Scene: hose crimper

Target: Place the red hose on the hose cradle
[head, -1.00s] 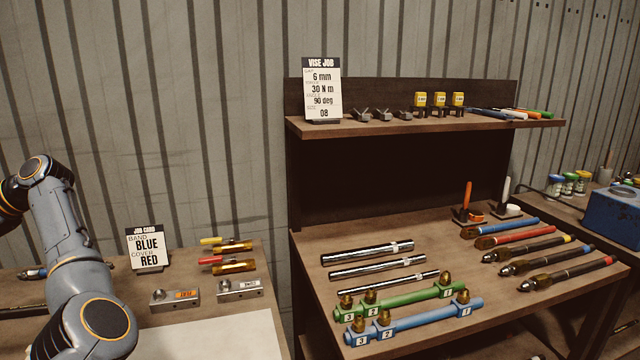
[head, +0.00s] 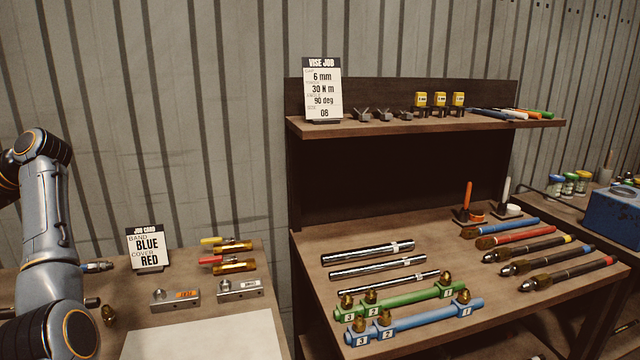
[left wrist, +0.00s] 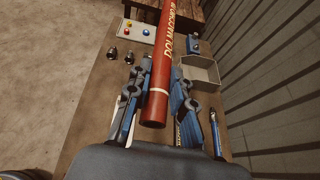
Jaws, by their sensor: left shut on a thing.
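In the left wrist view a red hose (left wrist: 163,70) with pale lettering runs lengthwise away from me, with its near cut end toward the camera. My left gripper (left wrist: 157,88) has its blue-grey fingers on both sides of the hose and is shut on it. The hose is above a brown bench top; its far end runs out of the top of the picture. In the head view only my left arm shows at the left edge, and neither the gripper nor the hose is seen. I cannot make out a hose cradle. My right gripper is in neither view.
The left wrist view shows a grey open tray (left wrist: 201,72), a button panel (left wrist: 132,30) and small fittings (left wrist: 112,53) around the hose. In the head view a job card (head: 148,249) and metal blocks (head: 175,299) stand near my left arm; a tool-covered bench (head: 420,230) is right.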

